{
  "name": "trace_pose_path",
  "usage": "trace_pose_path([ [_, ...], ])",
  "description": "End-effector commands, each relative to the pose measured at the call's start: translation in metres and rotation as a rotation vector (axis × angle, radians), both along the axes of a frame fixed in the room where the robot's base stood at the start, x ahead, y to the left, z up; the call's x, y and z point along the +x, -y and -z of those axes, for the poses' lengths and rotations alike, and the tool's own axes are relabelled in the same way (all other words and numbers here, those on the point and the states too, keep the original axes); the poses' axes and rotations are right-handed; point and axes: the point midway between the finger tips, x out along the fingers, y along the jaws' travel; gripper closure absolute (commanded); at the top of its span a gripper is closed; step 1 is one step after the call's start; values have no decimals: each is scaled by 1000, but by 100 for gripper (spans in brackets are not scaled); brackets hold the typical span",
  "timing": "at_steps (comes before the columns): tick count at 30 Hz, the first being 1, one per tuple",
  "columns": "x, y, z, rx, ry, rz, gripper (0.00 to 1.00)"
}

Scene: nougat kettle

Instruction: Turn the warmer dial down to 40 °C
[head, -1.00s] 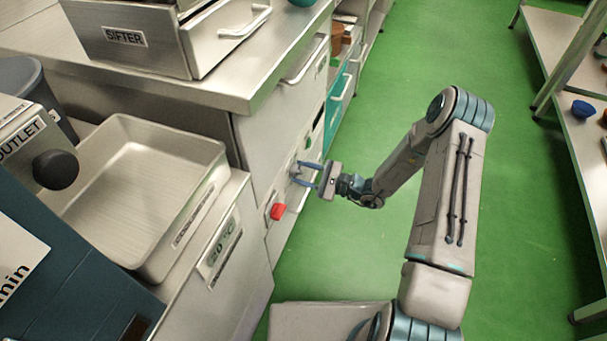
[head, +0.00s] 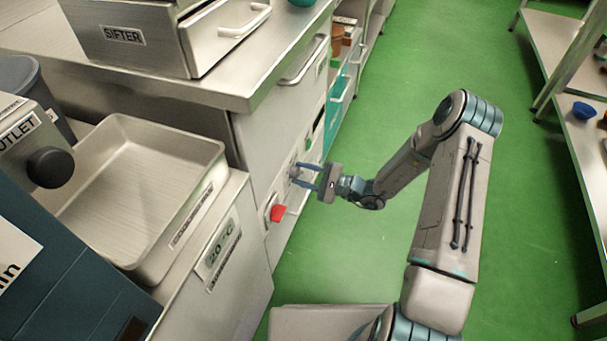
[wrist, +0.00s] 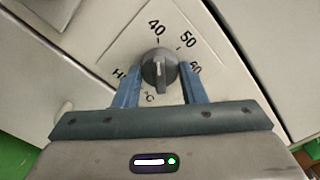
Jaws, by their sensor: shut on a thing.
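The warmer dial (head: 294,172) is a grey round knob on the light cabinet front. In the wrist view the dial (wrist: 159,68) sits on a pale plate (wrist: 205,50) marked 40, 50, 60 and °C, with a partly hidden label starting with H at left. A short white line shows on the knob, but I cannot tell which mark it points to. My gripper (head: 305,175) reaches the dial from the right, and its blue fingers (wrist: 160,76) stand on either side of the knob, shut on it. The lower part of the plate is hidden by my gripper.
A red knob (head: 277,213) sticks out of the cabinet front nearer to me. A drawer handle (head: 305,60) juts out above. Green floor (head: 430,50) is open at right.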

Motion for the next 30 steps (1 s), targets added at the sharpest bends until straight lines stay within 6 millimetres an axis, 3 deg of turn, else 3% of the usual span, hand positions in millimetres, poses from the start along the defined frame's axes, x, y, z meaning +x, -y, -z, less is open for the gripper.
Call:
trace_pose_path([
  [3,1,1,1,-3,0,3,86],
  [4,1,1,1,-3,0,3,57],
  [6,1,1,1,-2,0,2,42],
  [17,-1,4,0,-1,0,0,42],
  [20,-5,16,-1,-1,-2,2,42],
  [30,-31,88,-2,-2,-1,5,42],
])
